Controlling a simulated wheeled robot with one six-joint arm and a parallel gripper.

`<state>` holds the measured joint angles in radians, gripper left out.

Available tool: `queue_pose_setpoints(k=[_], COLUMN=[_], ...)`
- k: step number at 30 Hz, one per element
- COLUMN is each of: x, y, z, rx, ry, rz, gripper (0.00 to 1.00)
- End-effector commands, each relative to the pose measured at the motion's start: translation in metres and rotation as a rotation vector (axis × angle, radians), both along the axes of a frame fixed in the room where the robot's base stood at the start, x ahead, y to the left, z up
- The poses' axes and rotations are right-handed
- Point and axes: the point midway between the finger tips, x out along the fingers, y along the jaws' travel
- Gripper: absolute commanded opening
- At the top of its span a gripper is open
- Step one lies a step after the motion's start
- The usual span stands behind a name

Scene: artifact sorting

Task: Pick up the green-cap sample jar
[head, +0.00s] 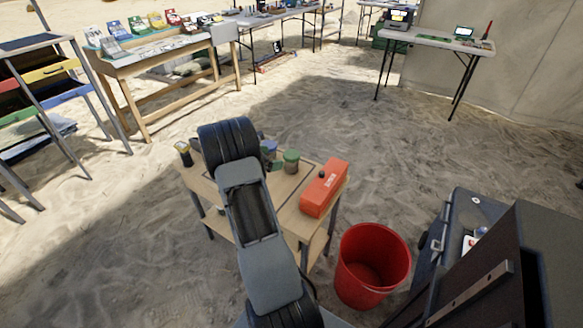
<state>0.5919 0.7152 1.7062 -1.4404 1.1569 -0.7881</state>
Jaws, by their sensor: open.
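A small jar with a green cap (291,156) stands upright on the small wooden table (287,217), left of an orange-red box. My arm reaches over the table and covers much of its middle and left part. My gripper cannot be made out; it seems to be hidden behind my arm. Its place relative to the jar cannot be told.
An orange-red box (323,188) lies on the table's right side. A blue-topped item (268,147) is left of the jar. A dark, yellow-marked item (184,153) stands at the left corner. A red bucket (372,262) stands on the sand at right. Open sand lies beyond.

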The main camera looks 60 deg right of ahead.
Motion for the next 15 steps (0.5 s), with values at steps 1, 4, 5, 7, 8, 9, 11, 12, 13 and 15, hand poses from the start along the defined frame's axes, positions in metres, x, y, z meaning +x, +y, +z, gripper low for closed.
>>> queue_pose_setpoints(k=[1,4,5,7,8,9,11,12,13,15], x=[-0.004,-0.009,-0.011,-0.013,-0.014,-0.015,-0.015,-0.016,-0.016,-0.017], y=[-0.008,-0.021,-0.024,-0.03,-0.032,-0.034,-0.036,-0.037,-0.037,-0.039], z=[-0.005,-0.01,-0.012,-0.014,-0.015,-0.016,-0.016,-0.017,-0.017,-0.018], rx=[0.0,0.001,0.001,0.001,0.0,0.0,0.001,0.001,0.001,0.001], ry=[0.0,-0.001,-0.001,-0.001,-0.002,-0.002,-0.002,-0.002,-0.003,-0.003], rz=[-0.003,-0.002,-0.001,-0.001,-0.002,-0.002,-0.001,-0.001,0.0,0.0], gripper=[0.95,0.95,0.95,0.95,0.95,0.95,0.95,0.95,0.95,0.95])
